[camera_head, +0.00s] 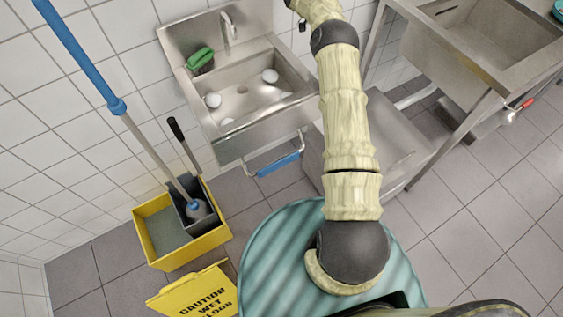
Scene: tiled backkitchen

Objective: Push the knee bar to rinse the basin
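The knee bar (278,164) is a blue-sleeved bar on a metal bracket below the front of the wall-mounted steel basin (258,133). Nothing touches the bar in this view. Several small pale round items lie in the basin, and a faucet (229,32) stands at its back. I see no water flowing from it. My gripper's fingertips are not visible.
A yellow mop bucket (148,222) with a blue-handled mop stands left of the bar. A yellow wet-floor sign (190,293) is in front of it. A steel sink table (478,50) stands right. Bare floor tiles (470,210) lie at right.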

